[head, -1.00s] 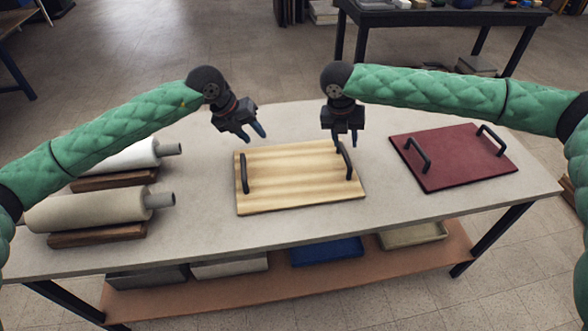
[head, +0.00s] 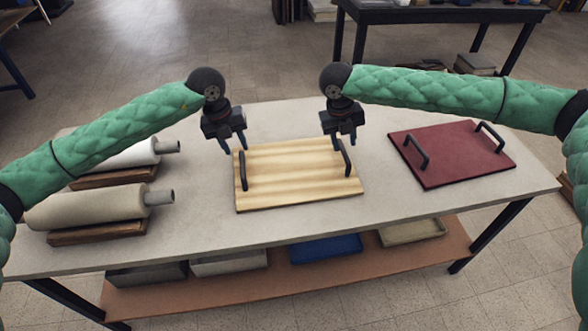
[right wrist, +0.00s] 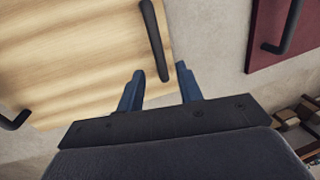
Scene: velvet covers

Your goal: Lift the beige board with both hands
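The beige board (head: 298,178) with wood-like stripes lies flat on the table, with a black handle at its left side (head: 243,171) and another at its right side (head: 347,158). My left gripper (head: 234,146) is open and empty above the board's far left corner, near the left handle. My right gripper (head: 345,142) is open above the far end of the right handle. In the right wrist view the board (right wrist: 70,60) fills the upper left, and the right handle (right wrist: 153,40) reaches down between the open fingertips (right wrist: 160,78). Contact cannot be told.
A dark red board (head: 452,155) with two black handles lies to the right. Two rolls, one white (head: 130,157) and one beige (head: 85,207), rest on wooden stands at the left. Bins, including a blue one (head: 325,249), sit on the lower shelf.

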